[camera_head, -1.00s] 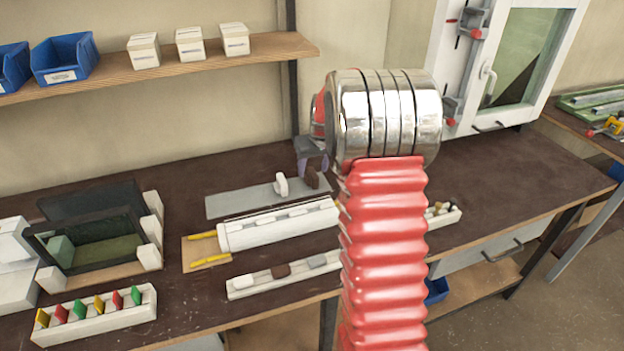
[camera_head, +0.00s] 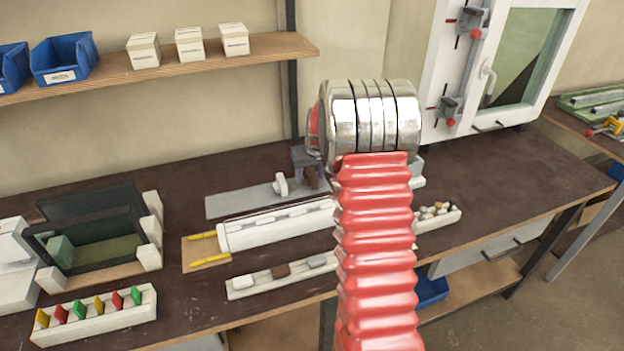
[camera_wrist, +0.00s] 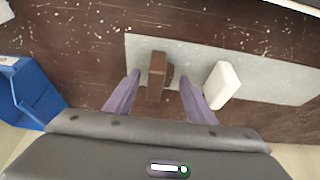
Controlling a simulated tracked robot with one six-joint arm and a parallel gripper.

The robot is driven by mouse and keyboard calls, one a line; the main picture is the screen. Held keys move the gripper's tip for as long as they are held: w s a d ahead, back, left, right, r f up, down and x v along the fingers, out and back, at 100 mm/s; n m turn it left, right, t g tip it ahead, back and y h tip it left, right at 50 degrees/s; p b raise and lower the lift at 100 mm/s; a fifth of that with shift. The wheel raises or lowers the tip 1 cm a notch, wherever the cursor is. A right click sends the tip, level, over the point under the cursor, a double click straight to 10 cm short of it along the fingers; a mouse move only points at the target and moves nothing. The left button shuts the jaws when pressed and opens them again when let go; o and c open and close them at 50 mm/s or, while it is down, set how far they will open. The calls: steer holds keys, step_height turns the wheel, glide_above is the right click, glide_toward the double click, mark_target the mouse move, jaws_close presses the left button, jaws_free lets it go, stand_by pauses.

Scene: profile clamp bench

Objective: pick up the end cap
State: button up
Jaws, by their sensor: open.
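A brown piece that looks like an end cap (camera_wrist: 156,76) stands on a grey mat (camera_wrist: 200,55), with a small stub on its right side. A white piece of similar size (camera_wrist: 222,86) stands to its right in the wrist view. My gripper (camera_wrist: 160,77) is open, its two purple fingers on either side of the brown cap with gaps on both sides. In the head view the brown cap (camera_head: 312,178) is partly hidden by my gripper and arm, and the white piece (camera_head: 281,186) stands to its left. I cannot tell how far the fingers reach down around the cap.
In front of the mat lie a long white block (camera_head: 275,226) and a white rack (camera_head: 283,276) holding a white, a brown and a grey piece. A dark frame fixture (camera_head: 95,235) is at left. A blue bin (camera_wrist: 30,95) shows left in the wrist view.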

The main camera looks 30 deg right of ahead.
mark_target(310, 172)
steer(key=shift+c, duration=0.3)
steer(key=c, duration=1.1)
steer(key=shift+o, duration=0.2)
step_height(310, 172, up, 10)
steer(key=shift+r, duration=0.1)
steer(key=shift+s, duration=0.1)
